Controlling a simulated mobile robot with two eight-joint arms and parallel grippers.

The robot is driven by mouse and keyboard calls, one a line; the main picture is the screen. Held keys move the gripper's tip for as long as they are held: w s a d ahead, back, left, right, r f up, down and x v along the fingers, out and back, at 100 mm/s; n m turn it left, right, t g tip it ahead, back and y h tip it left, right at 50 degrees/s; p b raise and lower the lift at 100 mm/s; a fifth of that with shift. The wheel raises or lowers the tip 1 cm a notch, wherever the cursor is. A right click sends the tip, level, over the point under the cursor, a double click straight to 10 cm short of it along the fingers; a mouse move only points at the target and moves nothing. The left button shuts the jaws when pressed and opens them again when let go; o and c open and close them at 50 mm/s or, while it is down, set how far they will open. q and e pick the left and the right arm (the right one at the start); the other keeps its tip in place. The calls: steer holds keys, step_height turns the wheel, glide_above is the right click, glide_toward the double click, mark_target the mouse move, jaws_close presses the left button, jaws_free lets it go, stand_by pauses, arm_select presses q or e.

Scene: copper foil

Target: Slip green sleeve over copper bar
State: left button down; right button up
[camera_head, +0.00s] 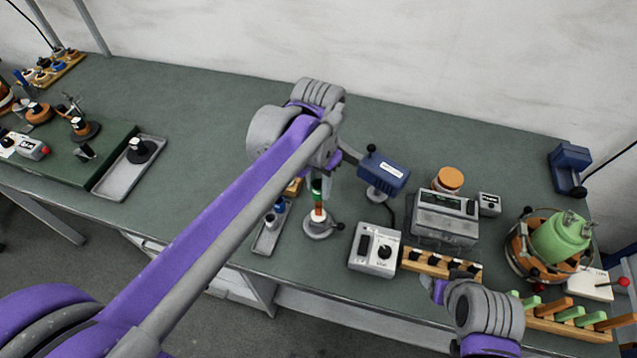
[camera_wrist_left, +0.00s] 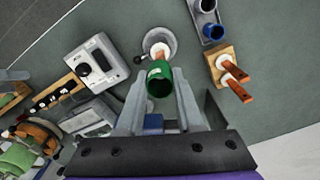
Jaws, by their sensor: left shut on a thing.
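My left gripper (camera_head: 318,182) is shut on the green sleeve (camera_head: 316,188), which is upright over a small round stand (camera_head: 318,231). A reddish copper bar (camera_head: 318,209) rises from the stand's white holder, directly below the sleeve. In the left wrist view the sleeve (camera_wrist_left: 160,80) sits between the two grey fingers, its dark open end facing the camera. The stand (camera_wrist_left: 160,43) shows just beyond it. The sleeve hides the bar's upper part, so I cannot tell whether it is around the bar's tip. My right gripper (camera_head: 438,288) is at lower right, its fingers unclear.
A wooden block (camera_wrist_left: 221,61) with two copper bars and a grey tray (camera_head: 263,243) with blue-topped pieces stand beside the stand. A white control box (camera_head: 374,251), a blue device (camera_head: 384,172) and a grey instrument (camera_head: 446,215) stand to the right. The back middle bench is clear.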

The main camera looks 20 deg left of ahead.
arm_select(q)
steer(key=shift+f, duration=0.1)
arm_select(e)
steer(key=shift+f, duration=0.1)
arm_select(q)
steer(key=shift+f+b, duration=0.65)
steer(key=shift+f, duration=0.5)
arm_select(e)
steer(key=shift+s+f, duration=0.45)
steer(key=shift+f, duration=0.4)
arm_select(q)
steer(key=shift+f, duration=0.15)
arm_select(e)
steer(key=shift+f, duration=0.15)
arm_select(q)
steer(key=shift+c, duration=0.8)
jaws_free()
steer(key=shift+r+p, duration=0.45)
steer(key=shift+r, duration=0.6)
arm_select(e)
steer(key=shift+w+r, duration=0.3)
steer(key=shift+r, duration=0.5)
